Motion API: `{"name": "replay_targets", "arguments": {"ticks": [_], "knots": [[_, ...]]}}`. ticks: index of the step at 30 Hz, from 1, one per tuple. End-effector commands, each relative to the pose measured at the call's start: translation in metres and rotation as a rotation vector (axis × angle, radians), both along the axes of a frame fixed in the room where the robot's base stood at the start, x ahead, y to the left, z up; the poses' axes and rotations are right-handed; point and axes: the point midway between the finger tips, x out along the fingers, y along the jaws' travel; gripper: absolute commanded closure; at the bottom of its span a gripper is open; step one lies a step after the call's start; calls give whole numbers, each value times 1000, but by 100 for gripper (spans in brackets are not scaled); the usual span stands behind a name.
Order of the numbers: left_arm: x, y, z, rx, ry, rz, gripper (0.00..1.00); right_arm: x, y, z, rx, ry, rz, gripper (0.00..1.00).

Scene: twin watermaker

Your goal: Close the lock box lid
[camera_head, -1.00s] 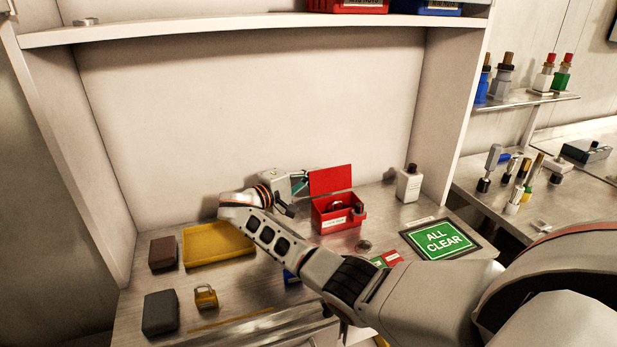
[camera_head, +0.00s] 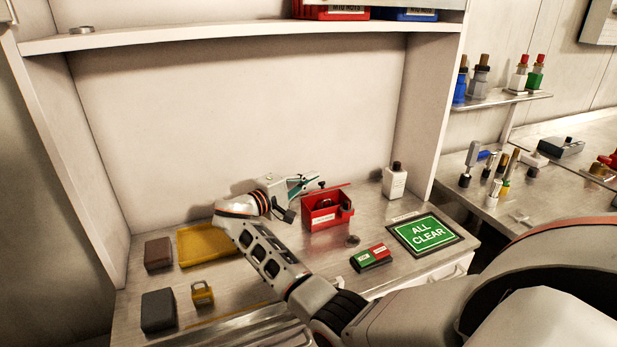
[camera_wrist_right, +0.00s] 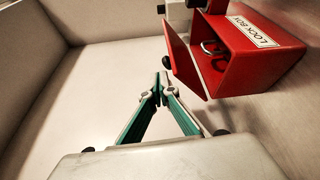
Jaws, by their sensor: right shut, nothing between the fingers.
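The red lock box (camera_head: 328,217) stands on the bench, its label facing front. In the right wrist view the lid (camera_wrist_right: 184,62) stands out at an angle from the lock box (camera_wrist_right: 262,60), and a metal shackle (camera_wrist_right: 213,48) shows inside. My right gripper (camera_head: 318,182) is shut and empty, behind the lid on its outer side. Its fingertips (camera_wrist_right: 160,87) are close to the lid; contact is unclear. My left gripper is out of view.
A white bottle (camera_head: 395,182) stands right of the box. The ALL CLEAR sign (camera_head: 424,234), a red-green block (camera_head: 371,257), and a small round item (camera_head: 352,240) lie in front. A yellow tray (camera_head: 208,243), padlock (camera_head: 202,295) and dark blocks (camera_head: 158,310) are left. A shelf (camera_head: 230,37) spans above.

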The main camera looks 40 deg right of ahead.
Motion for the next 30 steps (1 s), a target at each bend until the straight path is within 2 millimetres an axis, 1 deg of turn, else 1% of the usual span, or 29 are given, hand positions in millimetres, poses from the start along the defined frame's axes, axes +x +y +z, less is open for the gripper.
{"name": "replay_targets", "arguments": {"ticks": [6, 13, 30], "knots": [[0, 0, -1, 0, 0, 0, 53, -7, 2, -3, 1, 0, 0, 100], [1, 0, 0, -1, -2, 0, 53, -11, 3, -4, 0, -1, 1, 100], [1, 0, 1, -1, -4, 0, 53, -12, 3, -4, 0, 0, 0, 100]]}}
